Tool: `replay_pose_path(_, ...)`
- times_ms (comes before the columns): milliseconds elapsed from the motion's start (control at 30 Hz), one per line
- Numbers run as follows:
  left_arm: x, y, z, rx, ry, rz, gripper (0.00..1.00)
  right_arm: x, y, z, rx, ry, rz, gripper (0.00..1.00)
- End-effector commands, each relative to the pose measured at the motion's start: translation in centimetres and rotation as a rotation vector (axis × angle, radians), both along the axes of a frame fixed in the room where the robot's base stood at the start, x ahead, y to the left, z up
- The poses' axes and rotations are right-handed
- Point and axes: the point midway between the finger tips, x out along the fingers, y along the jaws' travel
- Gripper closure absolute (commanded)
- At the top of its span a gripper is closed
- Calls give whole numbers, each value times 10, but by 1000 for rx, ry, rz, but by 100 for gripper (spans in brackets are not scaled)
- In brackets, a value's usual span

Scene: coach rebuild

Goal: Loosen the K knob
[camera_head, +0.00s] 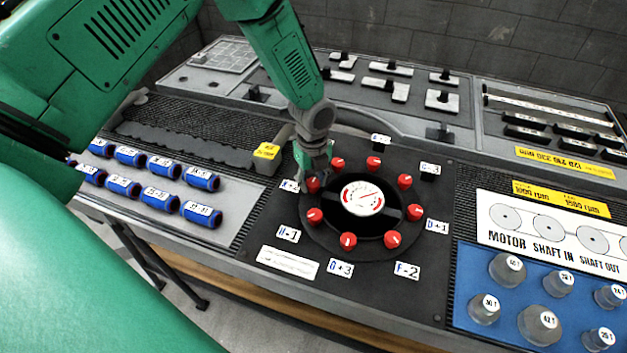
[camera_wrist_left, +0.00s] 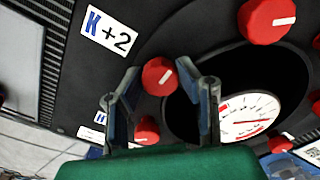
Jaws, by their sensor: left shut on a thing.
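The red K knob (camera_head: 313,185) sits on the left side of a ring of red knobs around a round dial (camera_head: 362,198). Its label, K+2 (camera_wrist_left: 108,30), reads clearly in the left wrist view. My left gripper (camera_head: 314,168) reaches down onto this knob from above. In the left wrist view the knob (camera_wrist_left: 159,76) shows between the two fingers, its white mark slanting up to the right. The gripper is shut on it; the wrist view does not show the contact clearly. My right gripper is out of view.
Neighbouring red knobs (camera_head: 337,163) and (camera_head: 315,215) stand close on either side. Blue labelled cylinders (camera_head: 163,167) lie on the panel to the left. A blue board (camera_head: 460,310) with clear labelled pieces is at the right. A yellow tag (camera_head: 267,151) stands near my gripper.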

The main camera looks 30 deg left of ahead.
Motion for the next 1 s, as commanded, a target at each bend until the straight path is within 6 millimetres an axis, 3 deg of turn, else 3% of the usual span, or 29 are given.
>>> replay_pose_path(367,2,-1,1,-1,-4,202,99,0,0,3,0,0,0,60)
replay_pose_path(1000,2,0,1,0,-5,807,99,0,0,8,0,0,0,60)
